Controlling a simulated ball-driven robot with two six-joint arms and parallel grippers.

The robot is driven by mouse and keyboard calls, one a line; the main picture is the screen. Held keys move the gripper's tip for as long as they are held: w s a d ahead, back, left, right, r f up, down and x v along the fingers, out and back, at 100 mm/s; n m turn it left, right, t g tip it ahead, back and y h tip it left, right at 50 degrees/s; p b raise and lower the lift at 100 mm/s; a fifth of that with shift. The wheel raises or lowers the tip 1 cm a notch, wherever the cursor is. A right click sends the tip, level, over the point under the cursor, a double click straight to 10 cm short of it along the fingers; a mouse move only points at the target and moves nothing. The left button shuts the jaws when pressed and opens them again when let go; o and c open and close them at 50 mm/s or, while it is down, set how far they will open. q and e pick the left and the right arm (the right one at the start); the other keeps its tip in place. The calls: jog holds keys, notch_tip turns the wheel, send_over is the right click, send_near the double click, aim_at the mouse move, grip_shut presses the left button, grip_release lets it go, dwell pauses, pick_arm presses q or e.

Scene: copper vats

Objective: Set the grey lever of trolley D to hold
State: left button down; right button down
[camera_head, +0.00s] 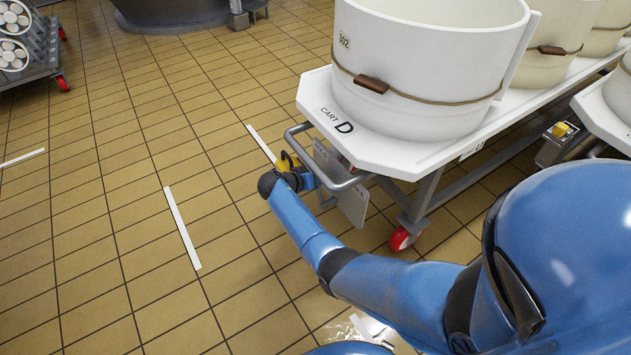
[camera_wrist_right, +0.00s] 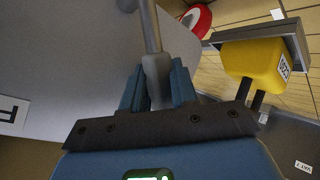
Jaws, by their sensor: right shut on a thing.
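Trolley D (camera_head: 308,93) stands at the right of the head view, with a white top lettered CART D and a grey tubular frame at its end. My right gripper (camera_head: 291,172) is at that end frame, below the top. In the right wrist view my right gripper (camera_wrist_right: 156,85) has its two blue fingers closed on the grey lever (camera_wrist_right: 150,35), a slim bar with a wider foot. The lever is hidden behind my gripper in the head view, so I cannot read its setting there. My left gripper is out of view.
A yellow block (camera_wrist_right: 255,64) with a label is beside my right gripper. A white tub (camera_head: 415,75) stands on trolley D. Another trolley (camera_head: 607,108) is at right. The tiled floor at left is open.

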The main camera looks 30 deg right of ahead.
jog(key=c, duration=1.2)
grip_release()
jog(key=shift+c, duration=0.2)
jog(key=shift+w+f, duration=0.1)
jog(key=p+v, duration=0.5)
jog(key=v, duration=0.6)
